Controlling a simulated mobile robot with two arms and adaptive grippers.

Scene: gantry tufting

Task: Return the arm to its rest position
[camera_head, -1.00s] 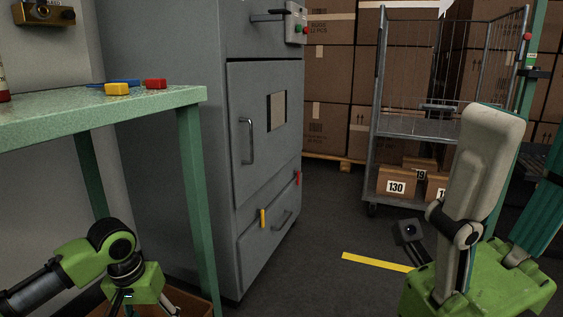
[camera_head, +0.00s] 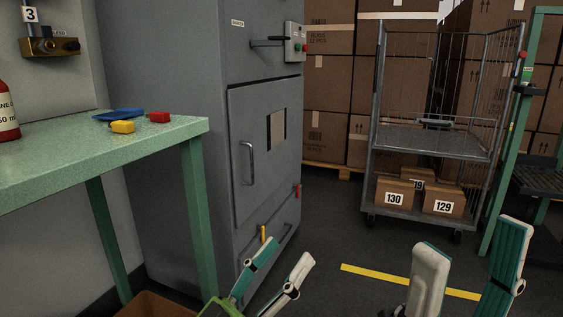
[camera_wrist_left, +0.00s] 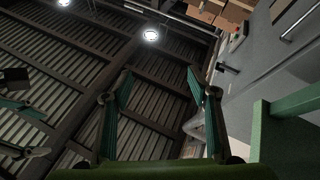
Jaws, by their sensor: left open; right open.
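My left gripper (camera_head: 283,252) is at the bottom centre of the head view, fingers pointing up and spread, with nothing between them. In the left wrist view its open fingers (camera_wrist_left: 160,78) point up towards the roof. My right gripper (camera_head: 474,232) is at the lower right of the head view, its two fingers wide apart and empty. Both grippers are clear of the table and the cart. The rest of both arms is mostly below the picture.
A green table (camera_head: 100,150) on the left carries blue, yellow and red pieces and a bottle. A grey cabinet (camera_head: 180,130) stands beside it, behind my left gripper. A wire cart (camera_head: 425,140) with numbered boxes stands at the back right.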

